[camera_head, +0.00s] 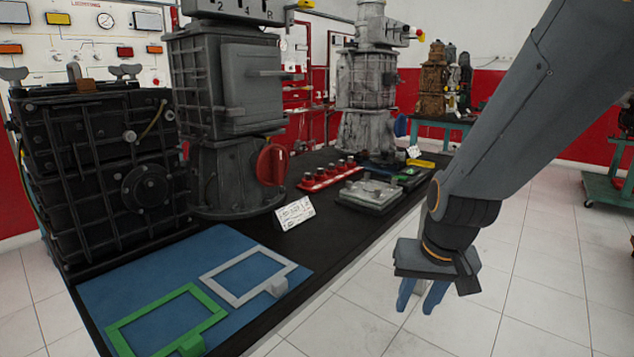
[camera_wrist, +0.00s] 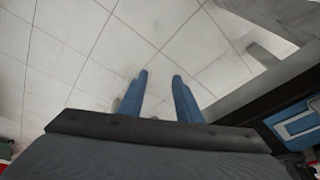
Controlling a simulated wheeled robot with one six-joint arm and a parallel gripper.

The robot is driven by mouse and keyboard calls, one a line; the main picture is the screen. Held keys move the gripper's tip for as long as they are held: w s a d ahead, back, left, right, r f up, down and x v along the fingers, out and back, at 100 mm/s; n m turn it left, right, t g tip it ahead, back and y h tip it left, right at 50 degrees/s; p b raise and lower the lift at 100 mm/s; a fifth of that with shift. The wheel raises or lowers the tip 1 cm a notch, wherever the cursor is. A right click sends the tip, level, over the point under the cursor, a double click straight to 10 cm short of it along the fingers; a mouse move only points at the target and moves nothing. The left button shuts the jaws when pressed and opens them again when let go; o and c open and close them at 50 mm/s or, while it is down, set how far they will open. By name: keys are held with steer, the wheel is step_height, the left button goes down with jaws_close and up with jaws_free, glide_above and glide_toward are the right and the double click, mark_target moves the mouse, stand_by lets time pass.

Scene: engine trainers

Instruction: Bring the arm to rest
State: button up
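My gripper (camera_head: 421,296) hangs at the end of my arm on the right side of the head view, over the tiled floor beside the workbench. Its two blue fingers point down. In the wrist view the two fingers (camera_wrist: 158,92) stand apart with only floor tiles between them, so the gripper is open and empty. It touches nothing that I can see. My arm comes down from the upper right corner of the head view.
The black workbench (camera_head: 335,228) bears dark engine units (camera_head: 100,180), a blue mat (camera_head: 150,265) with a green frame (camera_head: 165,322) and a grey frame (camera_head: 247,272), a red rack (camera_head: 326,178) and a grey plate (camera_head: 370,195). A green table (camera_head: 440,123) stands behind.

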steer(key=s+f+n, duration=0.2)
steer(key=s+f, duration=0.1)
steer(key=s, duration=0.1)
steer(key=s+a+f+n+g+b, duration=0.25)
steer(key=s+a+f+b, duration=0.2)
steer(key=a, duration=0.45)
steer(key=s+a+f+n+g+b, duration=0.1)
steer(key=s+a+f+n+b, duration=0.25)
steer(key=a+b, duration=0.35)
steer(key=s+d+r+m+p, duration=0.1)
steer(key=d+r+m+p, duration=0.2)
steer(key=d+r+p, duration=0.5)
steer(key=s+d+r+m+p, duration=0.1)
steer(key=d+r+m+p, duration=0.2)
steer(key=d+r+p, duration=0.5)
step_height(320, 180, up, 8)
steer(key=p, duration=1.1)
steer(key=shift+d+f+m, duration=0.25)
steer(key=shift+m, duration=0.05)
steer(key=shift+a, duration=0.1)
